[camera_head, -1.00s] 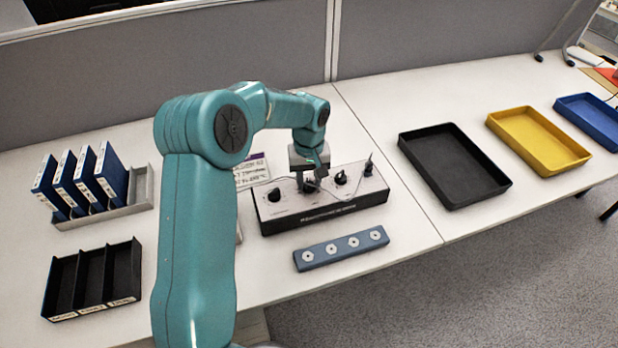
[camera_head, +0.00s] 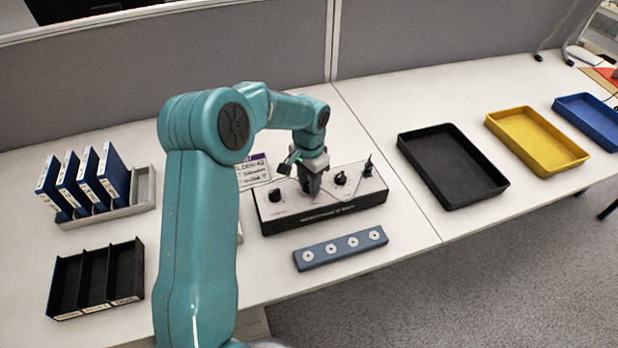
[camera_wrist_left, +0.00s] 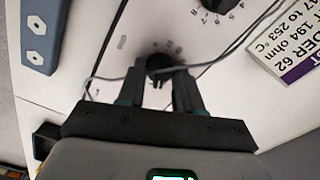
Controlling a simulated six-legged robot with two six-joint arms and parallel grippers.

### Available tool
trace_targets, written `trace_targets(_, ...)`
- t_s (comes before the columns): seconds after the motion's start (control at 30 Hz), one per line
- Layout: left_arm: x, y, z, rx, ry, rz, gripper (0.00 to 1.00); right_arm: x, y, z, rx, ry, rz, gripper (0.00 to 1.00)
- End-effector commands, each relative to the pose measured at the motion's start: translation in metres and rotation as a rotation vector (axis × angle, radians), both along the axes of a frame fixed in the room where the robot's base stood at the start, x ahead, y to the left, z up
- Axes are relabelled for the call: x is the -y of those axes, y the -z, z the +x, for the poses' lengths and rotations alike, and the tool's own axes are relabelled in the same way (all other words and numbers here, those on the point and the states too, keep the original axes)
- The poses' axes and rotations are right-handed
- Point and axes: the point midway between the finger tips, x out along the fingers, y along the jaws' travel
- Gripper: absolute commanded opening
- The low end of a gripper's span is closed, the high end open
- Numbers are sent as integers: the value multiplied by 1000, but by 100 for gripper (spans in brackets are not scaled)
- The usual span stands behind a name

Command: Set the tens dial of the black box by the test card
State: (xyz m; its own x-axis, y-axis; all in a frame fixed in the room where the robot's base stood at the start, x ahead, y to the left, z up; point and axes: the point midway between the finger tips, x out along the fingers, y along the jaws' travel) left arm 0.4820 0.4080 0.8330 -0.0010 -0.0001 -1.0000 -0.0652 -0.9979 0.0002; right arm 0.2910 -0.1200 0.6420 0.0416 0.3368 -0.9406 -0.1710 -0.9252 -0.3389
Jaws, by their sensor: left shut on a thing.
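The black box (camera_head: 350,208) has a pale top panel and stands mid-table. A left dial (camera_head: 275,195) and a right dial (camera_head: 341,178) show on it, with a dark upright piece (camera_head: 368,167) at its right end. My left gripper (camera_head: 312,188) points down onto the panel between these dials. In the left wrist view its fingers (camera_wrist_left: 160,90) are shut on a black dial knob (camera_wrist_left: 159,66); I cannot read its marks. A numbered dial (camera_wrist_left: 214,6) shows beyond. The white and purple test card (camera_head: 252,173) stands behind the box, partly hidden; its print shows upside down in the wrist view (camera_wrist_left: 290,42).
Blue binders (camera_head: 112,172) in a grey rack and a black divided tray (camera_head: 95,280) are left. Black (camera_head: 453,166), yellow (camera_head: 538,140) and blue (camera_head: 590,122) trays are right. A thin cable crosses the wrist view.

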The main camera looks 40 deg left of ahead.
Motion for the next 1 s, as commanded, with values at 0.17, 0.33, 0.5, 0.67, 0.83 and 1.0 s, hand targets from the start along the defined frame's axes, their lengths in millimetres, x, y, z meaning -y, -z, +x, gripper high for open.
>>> trace_targets(0.17,-1,-3,2,7,165,2,4,0,-5,0,0,0,0,43)
trace_targets(0.33,0,-3,2,6,326,2,4,0,-8,0,0,0,0,43)
trace_targets(0.5,0,-3,1,5,487,2,4,0,-12,0,0,0,0,43)
trace_targets(0.67,0,-3,2,5,640,2,4,0,-15,0,0,0,0,43)
trace_targets(0.83,0,-3,2,5,798,2,4,0,-19,0,0,0,0,43)
trace_targets(1.0,0,-3,1,5,941,2,4,0,-23,0,0,0,0,43)
